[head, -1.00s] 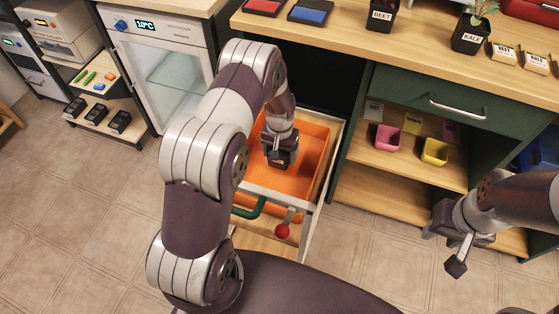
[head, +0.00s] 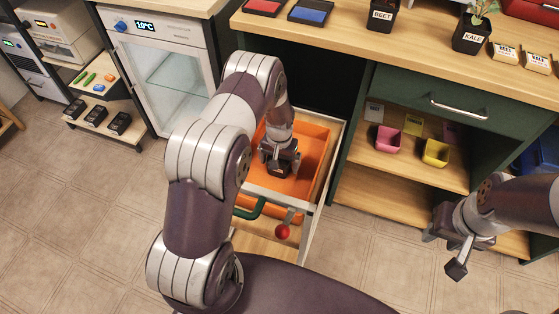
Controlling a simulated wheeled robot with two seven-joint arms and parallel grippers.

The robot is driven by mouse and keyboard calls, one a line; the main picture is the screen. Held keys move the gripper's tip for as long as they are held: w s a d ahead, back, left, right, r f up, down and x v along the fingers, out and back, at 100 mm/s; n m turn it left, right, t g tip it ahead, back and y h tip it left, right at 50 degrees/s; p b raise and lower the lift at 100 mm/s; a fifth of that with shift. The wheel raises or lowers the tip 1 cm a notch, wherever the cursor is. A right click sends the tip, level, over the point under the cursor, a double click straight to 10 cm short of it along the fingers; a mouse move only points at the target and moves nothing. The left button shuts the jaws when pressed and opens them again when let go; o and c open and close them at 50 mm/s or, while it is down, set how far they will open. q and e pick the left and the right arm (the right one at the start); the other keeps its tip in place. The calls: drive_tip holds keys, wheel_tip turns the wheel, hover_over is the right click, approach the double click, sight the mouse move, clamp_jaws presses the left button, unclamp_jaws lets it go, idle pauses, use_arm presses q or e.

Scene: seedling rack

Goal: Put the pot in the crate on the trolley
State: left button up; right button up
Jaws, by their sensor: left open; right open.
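The orange crate (head: 313,152) sits on the trolley (head: 312,211), which has a pale frame, a green handle and a red knob. A small dark pot (head: 280,171) with a label, partly hidden by my gripper, is inside the crate and looks upright. My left gripper (head: 279,162) reaches down into the crate, open, with its fingers at the pot's sides; whether they touch it I cannot tell. My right gripper (head: 443,253) is open and empty over the floor at the right.
The bench holds the BEET pot (head: 381,17), the KALE pot (head: 470,35) and red and blue trays. A glass-doored cabinet (head: 165,75) stands left. The floor at left is clear.

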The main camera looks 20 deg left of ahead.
use_arm(q)
wheel_tip(320, 180, up, 11)
drive_tip(key=shift+r+p, duration=0.2)
drive_tip(key=shift+p, duration=0.9)
drive_tip(key=s+d+r, duration=0.2)
drive_tip(key=s+r, duration=0.5)
drive_tip(key=s, duration=0.2)
drive_tip(key=s+d+r+t, duration=0.1)
drive_tip(key=s+d+r, duration=0.1)
drive_tip(key=s+r, duration=0.5)
drive_tip(key=shift+s+d+r+m, duration=0.35)
drive_tip(key=shift+s+d+m, duration=0.05)
drive_tip(key=shift+s, duration=0.6)
